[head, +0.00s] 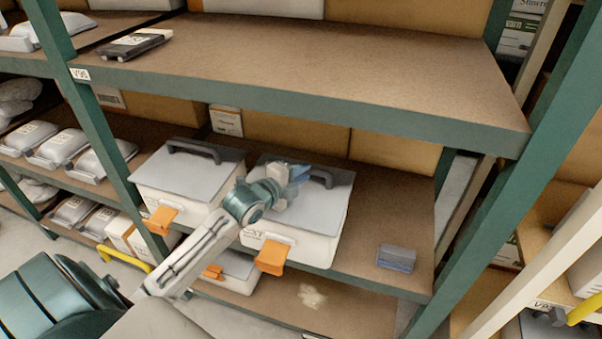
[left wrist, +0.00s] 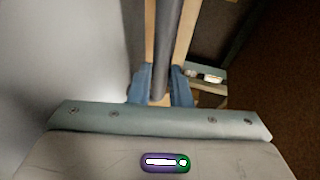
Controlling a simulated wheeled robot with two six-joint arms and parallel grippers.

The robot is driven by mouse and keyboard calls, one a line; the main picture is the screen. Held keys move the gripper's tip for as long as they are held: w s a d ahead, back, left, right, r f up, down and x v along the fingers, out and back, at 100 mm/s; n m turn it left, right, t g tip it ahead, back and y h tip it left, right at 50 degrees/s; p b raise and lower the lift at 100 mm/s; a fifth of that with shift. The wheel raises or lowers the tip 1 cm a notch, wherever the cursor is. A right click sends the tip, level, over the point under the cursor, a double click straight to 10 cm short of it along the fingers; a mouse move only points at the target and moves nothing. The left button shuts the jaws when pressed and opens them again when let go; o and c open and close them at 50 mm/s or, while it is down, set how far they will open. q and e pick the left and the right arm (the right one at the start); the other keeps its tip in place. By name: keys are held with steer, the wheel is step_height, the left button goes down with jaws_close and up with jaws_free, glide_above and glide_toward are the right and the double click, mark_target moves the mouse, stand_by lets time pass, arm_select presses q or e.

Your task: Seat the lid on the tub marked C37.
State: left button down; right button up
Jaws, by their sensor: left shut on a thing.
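The tub (head: 292,246) under my left gripper is off-white, with an orange latch and a label partly covered by my arm; I cannot read it fully. A grey lid (head: 318,212) with a dark handle (head: 326,178) lies over this tub; I cannot tell whether it sits flush. My left gripper (head: 298,173) is above the lid, shut on its handle. In the left wrist view the two blue fingers (left wrist: 160,85) close on the dark handle bar (left wrist: 164,45), with the pale lid (left wrist: 75,50) to the left. My right gripper is not in view.
A similar lidded tub (head: 165,190) stands close on the left. A small grey-blue box (head: 396,258) lies on the shelf to the right, with bare shelf between. The upper shelf edge (head: 300,100) and green rack posts (head: 110,150) bound the space.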

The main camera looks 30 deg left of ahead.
arm_select(q)
steer(key=shift+f, duration=0.25)
stand_by(0.3)
steer(key=c, duration=1.3)
jaws_free()
steer(key=shift+o, duration=0.2)
